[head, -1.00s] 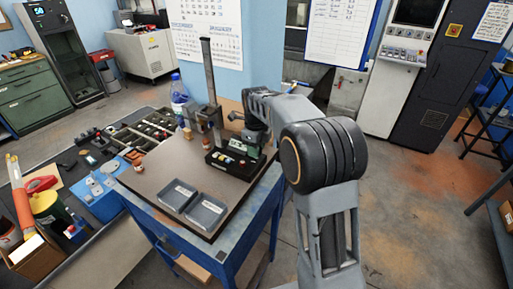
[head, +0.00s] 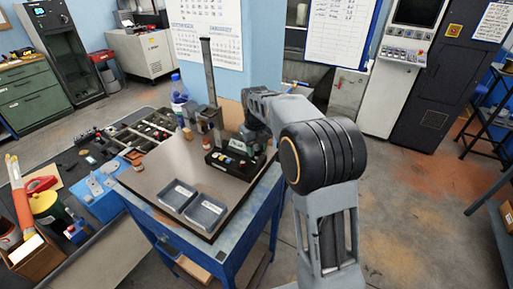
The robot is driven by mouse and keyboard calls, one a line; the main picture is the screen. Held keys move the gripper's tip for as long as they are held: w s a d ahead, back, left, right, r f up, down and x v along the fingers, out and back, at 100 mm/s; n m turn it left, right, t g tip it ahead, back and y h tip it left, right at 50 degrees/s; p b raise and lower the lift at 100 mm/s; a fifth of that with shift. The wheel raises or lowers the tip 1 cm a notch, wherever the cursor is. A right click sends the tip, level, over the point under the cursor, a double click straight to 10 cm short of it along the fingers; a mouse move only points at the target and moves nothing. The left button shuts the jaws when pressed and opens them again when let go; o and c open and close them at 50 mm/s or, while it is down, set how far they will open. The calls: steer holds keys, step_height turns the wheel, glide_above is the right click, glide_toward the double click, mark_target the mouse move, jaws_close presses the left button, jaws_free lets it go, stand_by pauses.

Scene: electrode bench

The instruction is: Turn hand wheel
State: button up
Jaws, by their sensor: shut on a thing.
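A bench stand with a tall dark column (head: 208,72) and a metal head (head: 208,118) stands at the back of the bench top. My gripper (head: 243,136) is at the right side of this stand, small and dark in the head view. It is shut on the hand wheel, which my wrist and gripper mostly hide. The wheel's rim and the exact grip cannot be made out.
A black block with coloured parts (head: 232,163) sits just below my gripper. Two grey trays (head: 207,211) lie at the bench's front. A bottle (head: 178,92) stands behind. A compartment tray (head: 143,128) lies to the left. Open floor (head: 420,215) is at right.

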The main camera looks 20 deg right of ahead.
mark_target(256, 148)
stand_by(0.4)
steer(key=o, duration=0.9)
step_height(256, 148, up, 14)
steer(key=shift+a+f+b, duration=0.1)
steer(key=shift+b, duration=0.25)
steer(key=shift+c, duration=0.2)
